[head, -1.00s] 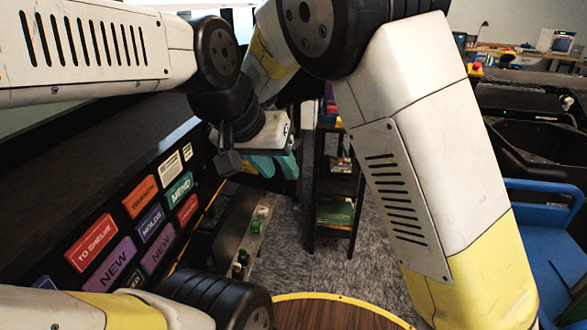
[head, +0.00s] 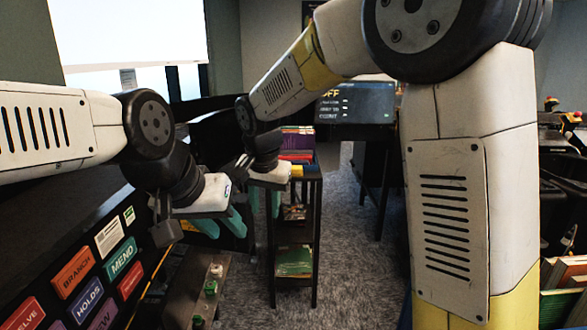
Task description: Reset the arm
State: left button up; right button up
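My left arm comes in from the left, and its gripper (head: 221,225) hangs over the sloped label panel's far end. Its two teal fingers are apart with nothing visible between them. My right arm rises on the right, bends across the top and reaches down to the middle. Its gripper (head: 265,203) is farther off, in front of the shelf cart. Its teal fingers are apart and look empty. The two grippers are close together in the picture but do not appear to touch.
A dark panel with coloured labels such as MEND (head: 122,259) runs along the left. A narrow black shelf cart (head: 315,215) with books stands in the middle. A screen (head: 357,103) is behind it. Open grey carpet (head: 345,260) lies to its right. Books (head: 562,272) stand at the right edge.

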jog(key=s+d+r+n+y, duration=0.1)
jog(key=s+d+r, duration=0.2)
jog(key=d, duration=0.5)
jog(key=s+d+r+y, duration=0.1)
jog(key=s+d+r, duration=0.25)
jog(key=d, duration=0.45)
jog(key=s+d+n+t, duration=0.1)
jog(key=s+d+t, duration=0.2)
jog(key=s+d, duration=0.5)
jog(key=s, duration=0.3)
jog(key=shift+f+n, duration=0.3)
jog(key=shift+f, duration=0.1)
